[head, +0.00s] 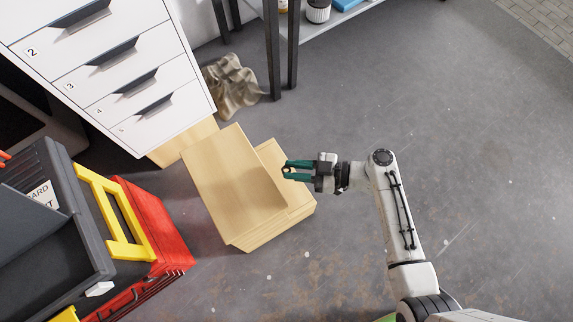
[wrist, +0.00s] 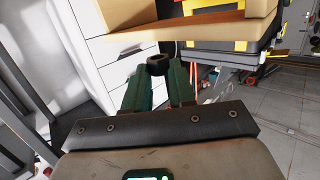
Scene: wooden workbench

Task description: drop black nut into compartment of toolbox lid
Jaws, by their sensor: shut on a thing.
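My gripper (head: 286,170) has green fingers and is out over the wooden step block, pointing left. In the wrist view, my gripper (wrist: 166,75) is shut on a black nut (wrist: 159,62), held at the fingertips. In the head view the nut is too small to make out clearly. The toolbox is at the lower left, with a dark grey upper part (head: 84,243), a yellow handle (head: 128,250) and a red body (head: 150,222). Its dark recesses face up at the left edge. The nut is apart from the toolbox, to its right.
The wooden step block (head: 225,185) lies between my gripper and the toolbox. A white drawer cabinet (head: 150,110) stands at the upper left. A crumpled beige cloth (head: 232,85) and a dark-legged shelf (head: 335,17) are behind. The grey floor at the right is mostly clear.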

